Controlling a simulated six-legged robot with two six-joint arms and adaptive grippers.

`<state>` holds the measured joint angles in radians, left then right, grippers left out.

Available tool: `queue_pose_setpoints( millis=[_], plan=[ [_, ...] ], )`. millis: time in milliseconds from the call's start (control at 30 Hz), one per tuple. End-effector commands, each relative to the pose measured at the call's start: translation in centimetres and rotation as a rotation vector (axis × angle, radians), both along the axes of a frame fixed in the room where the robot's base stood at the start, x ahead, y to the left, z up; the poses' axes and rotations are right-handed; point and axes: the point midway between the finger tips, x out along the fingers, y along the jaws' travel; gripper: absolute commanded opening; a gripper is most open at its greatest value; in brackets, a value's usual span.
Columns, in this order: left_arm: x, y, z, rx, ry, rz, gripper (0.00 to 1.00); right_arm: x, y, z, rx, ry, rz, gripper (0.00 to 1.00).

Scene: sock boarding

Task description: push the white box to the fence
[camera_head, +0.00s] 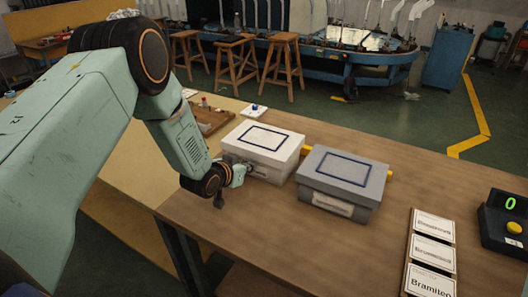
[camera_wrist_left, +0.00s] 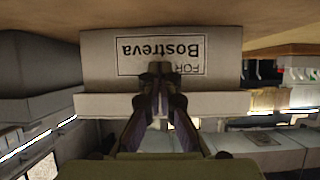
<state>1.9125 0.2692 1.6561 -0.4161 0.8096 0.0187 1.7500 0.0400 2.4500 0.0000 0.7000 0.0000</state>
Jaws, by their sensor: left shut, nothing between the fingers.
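The white box (camera_head: 243,137) stands lidded on the wooden table, left of a grey box, with a dark blue rectangle on its lid. My left gripper (camera_head: 246,171) is shut and empty at the box's near side. In the left wrist view, which is upside down, the closed fingertips (camera_wrist_left: 160,68) are at the white box's labelled face (camera_wrist_left: 218,42), reading "FOR Bostreva"; I cannot tell for certain whether they touch it. A yellow bar (camera_head: 306,149), which looks like the fence, shows behind the boxes, mostly hidden by them. My right gripper is not in view.
The grey box (camera_head: 347,166) stands close to the white box's right; it also shows in the wrist view (camera_wrist_left: 40,65). Name cards (camera_head: 432,252) and a counter with a yellow button (camera_head: 514,228) lie at the right. A wooden tray (camera_head: 211,119) is at the left.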

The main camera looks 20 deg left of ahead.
Motion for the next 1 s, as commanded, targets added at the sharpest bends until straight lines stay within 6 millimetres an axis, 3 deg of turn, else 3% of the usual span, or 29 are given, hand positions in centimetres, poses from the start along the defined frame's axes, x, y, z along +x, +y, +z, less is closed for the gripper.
queue_pose_setpoints(
  millis=[1000],
  plan=[
    [4.1, -0.6, 0.0, 0.0, -0.002, 0.0, 0.0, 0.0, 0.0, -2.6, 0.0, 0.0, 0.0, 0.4]
  ],
)
